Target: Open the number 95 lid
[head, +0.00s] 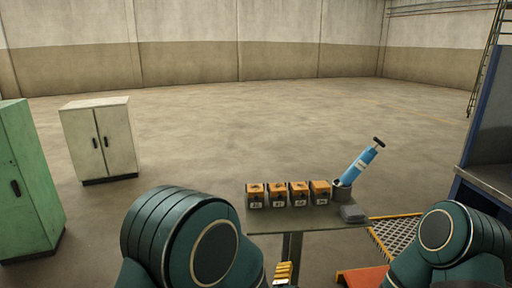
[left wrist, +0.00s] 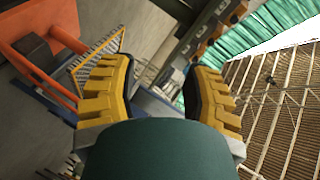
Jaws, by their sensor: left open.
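Several small dark boxes with orange lids stand in a row on a small grey table (head: 318,222) in the head view. The leftmost box (head: 255,196) and the rightmost box (head: 320,193) bear pale number labels too small to read, so I cannot tell which is 95. The lids look shut. My left gripper (head: 283,273) shows its yellow fingers at the bottom, in front of and below the table. In the left wrist view, my left gripper (left wrist: 157,85) is open with nothing between its fingers. The boxes show tilted at the upper right there. My right gripper is out of view.
A white cabinet (head: 99,140) and green cabinet (head: 28,185) stand left. The floor behind is clear.

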